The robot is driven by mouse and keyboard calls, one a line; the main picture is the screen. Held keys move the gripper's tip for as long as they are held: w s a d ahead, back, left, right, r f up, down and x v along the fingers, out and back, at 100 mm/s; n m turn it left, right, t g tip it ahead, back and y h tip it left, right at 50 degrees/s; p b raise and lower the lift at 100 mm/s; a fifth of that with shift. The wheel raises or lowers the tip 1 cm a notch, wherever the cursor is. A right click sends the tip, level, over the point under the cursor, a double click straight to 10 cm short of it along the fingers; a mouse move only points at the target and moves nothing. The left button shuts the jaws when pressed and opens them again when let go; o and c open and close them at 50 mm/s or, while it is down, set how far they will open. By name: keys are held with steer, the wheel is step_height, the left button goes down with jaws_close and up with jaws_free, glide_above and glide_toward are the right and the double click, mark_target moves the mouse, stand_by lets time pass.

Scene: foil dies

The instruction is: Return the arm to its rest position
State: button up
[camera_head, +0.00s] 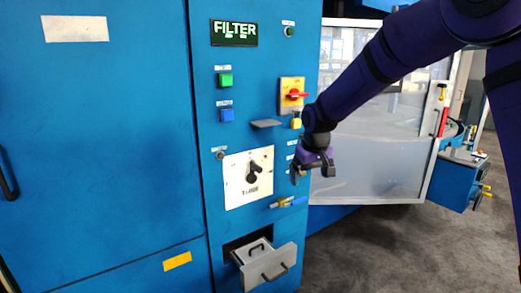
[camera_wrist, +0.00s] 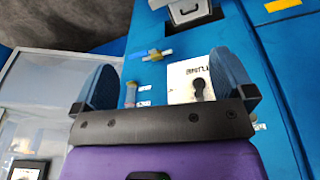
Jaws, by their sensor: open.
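My gripper (camera_head: 313,170) is at the end of my purple arm, in front of the right side of the blue machine panel (camera_head: 209,175). In the wrist view my gripper (camera_wrist: 162,82) shows two blue-padded fingers spread wide apart, with nothing held between them. The panel's white dial plate (camera_head: 235,190) with a black knob (camera_head: 254,171) is to the left of my gripper in the head view. In the wrist view the dial plate (camera_wrist: 180,80) shows beyond the fingers.
A grey drawer (camera_head: 268,266) stands pulled out below the dial. A brass valve with a blue handle (camera_head: 290,202) sticks out beneath my gripper. A red-and-yellow switch (camera_head: 292,95) and a small grey ledge (camera_head: 266,124) are on the panel. Grey floor (camera_head: 390,250) is open at the lower right.

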steer(key=s+d+r+m+t, duration=0.1)
steer(key=s+d+r, duration=0.4)
steer(key=s+r, duration=0.25)
steer(key=s+d+r+m, duration=0.1)
steer(key=s+d+r, duration=0.45)
steer(key=s, duration=0.35)
steer(key=s+d+m+t, duration=0.1)
steer(key=s+d, duration=0.1)
steer(key=s, duration=0.9)
steer(key=s+d+m+t, duration=0.1)
steer(key=s+d, duration=0.2)
steer(key=s, duration=0.7)
steer(key=shift+s+d+r, duration=0.15)
steer(key=shift+s+d, duration=0.1)
steer(key=shift+s, duration=0.1)
